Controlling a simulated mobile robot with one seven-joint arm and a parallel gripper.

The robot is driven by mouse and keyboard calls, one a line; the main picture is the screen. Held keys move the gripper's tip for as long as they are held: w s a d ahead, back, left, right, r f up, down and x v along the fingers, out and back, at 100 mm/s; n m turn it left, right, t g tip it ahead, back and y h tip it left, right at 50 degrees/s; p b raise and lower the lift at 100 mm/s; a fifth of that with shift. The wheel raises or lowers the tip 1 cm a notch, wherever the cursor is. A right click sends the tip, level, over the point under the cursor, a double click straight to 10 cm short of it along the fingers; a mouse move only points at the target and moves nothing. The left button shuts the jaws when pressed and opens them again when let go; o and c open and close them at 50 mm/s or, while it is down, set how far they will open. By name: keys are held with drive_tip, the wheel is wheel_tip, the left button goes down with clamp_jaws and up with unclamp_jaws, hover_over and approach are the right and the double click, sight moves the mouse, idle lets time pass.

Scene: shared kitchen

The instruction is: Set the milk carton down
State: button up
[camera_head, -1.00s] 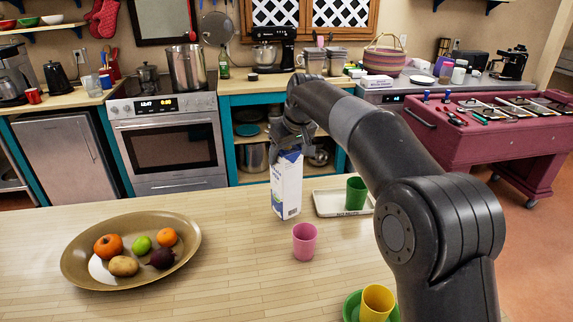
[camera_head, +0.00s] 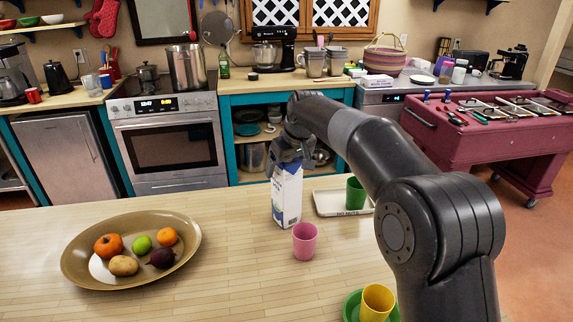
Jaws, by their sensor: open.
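The milk carton (camera_head: 287,199), white with blue parts, stands upright on the wooden counter, just left of a tray and behind a pink cup. My gripper (camera_head: 287,163) is at the top of the carton, right above it. Its jaws are open; my own arm and wrist partly hide the fingers, so any contact with the carton top is hard to see.
A pink cup (camera_head: 304,241) stands close in front of the carton. The tray (camera_head: 327,205) at its right holds a green cup (camera_head: 356,194). A yellow cup (camera_head: 376,302) sits on a green saucer (camera_head: 352,305). A fruit platter (camera_head: 80,262) lies at left, with clear counter between.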

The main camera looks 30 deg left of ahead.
drive_tip(key=shift+r, duration=0.15)
drive_tip(key=v, duration=1.2)
drive_tip(key=s+d+r+m+t+h, duration=0.1)
drive_tip(key=d+m, duration=0.1)
drive_tip(key=d, duration=0.8)
drive_tip(key=s+d+r+m+t, duration=0.1)
drive_tip(key=s+d+m, duration=0.1)
drive_tip(key=d, duration=0.8)
drive_tip(key=s+d+r+m+h, duration=0.1)
drive_tip(key=d+m, duration=0.1)
drive_tip(key=d, duration=0.8)
drive_tip(key=s+d+f+m+t+h, duration=0.1)
drive_tip(key=s+d+f+m, duration=0.2)
drive_tip(key=s+d+f, duration=0.3)
drive_tip(key=s+d+f+m+h, duration=0.1)
drive_tip(key=s+d+f+m, duration=0.3)
drive_tip(key=s+d, duration=0.9)
drive_tip(key=d+f, duration=0.3)
drive_tip(key=shift+t, duration=0.4)
drive_tip(key=shift+s, duration=0.15)
